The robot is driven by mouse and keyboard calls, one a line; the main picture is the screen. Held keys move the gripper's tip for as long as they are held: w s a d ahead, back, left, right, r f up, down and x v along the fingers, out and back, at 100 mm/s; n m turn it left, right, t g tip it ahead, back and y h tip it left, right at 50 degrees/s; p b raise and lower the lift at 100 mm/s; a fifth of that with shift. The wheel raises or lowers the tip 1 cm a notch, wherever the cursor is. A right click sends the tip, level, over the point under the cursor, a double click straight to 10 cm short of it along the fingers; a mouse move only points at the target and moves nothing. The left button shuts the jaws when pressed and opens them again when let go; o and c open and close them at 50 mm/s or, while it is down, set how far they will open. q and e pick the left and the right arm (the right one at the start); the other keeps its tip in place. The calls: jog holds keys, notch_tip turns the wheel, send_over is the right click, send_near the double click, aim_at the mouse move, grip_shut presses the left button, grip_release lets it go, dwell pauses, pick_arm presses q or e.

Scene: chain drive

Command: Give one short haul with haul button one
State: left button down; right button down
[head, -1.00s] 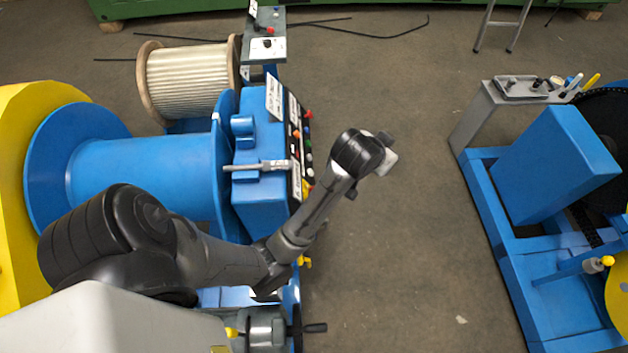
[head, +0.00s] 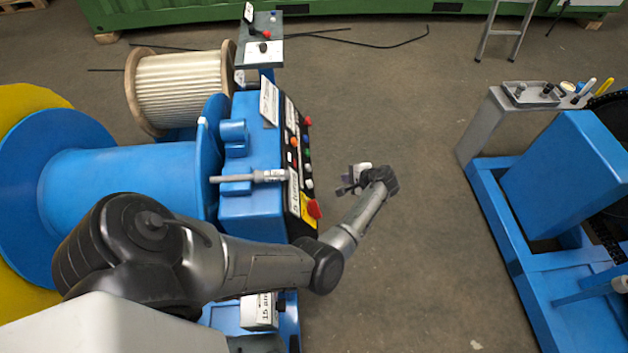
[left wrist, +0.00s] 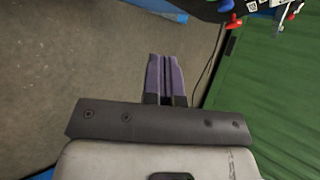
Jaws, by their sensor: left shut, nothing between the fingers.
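The blue machine (head: 250,205) on the left carries a dark control panel (head: 297,160) on its right side, with several small coloured buttons and a larger red knob (head: 314,208) at the near end. I cannot read which button is haul button one. My left gripper (head: 342,190) is to the right of the panel, apart from it, its fingers toward the panel. In the left wrist view its fingers (left wrist: 166,75) are shut with nothing between them. Coloured controls, one of them red (left wrist: 233,21), show at the top right of that view. My right gripper is not in view.
A silver handle (head: 250,177) sticks out across the machine's top. A large blue drum (head: 125,180) and a cable reel (head: 180,85) stand left. Another blue machine (head: 560,170) stands right. The floor (head: 410,260) between the machines is clear.

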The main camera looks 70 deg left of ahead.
aim_at(310, 184)
pick_arm(q)
jog(key=m, duration=0.1)
jog(key=a+r+m+y, duration=0.1)
jog(key=m, duration=0.1)
jog(key=shift+w+m, duration=0.2)
jog(key=shift+m, duration=0.1)
jog(key=shift+s, duration=0.1)
jog(key=s+a+f+p, duration=0.1)
jog(key=s+a+f, duration=0.1)
jog(key=s, duration=0.5)
jog(key=shift+a+f, duration=0.3)
jog(key=shift+f, duration=0.6)
jog(key=shift+s, duration=0.1)
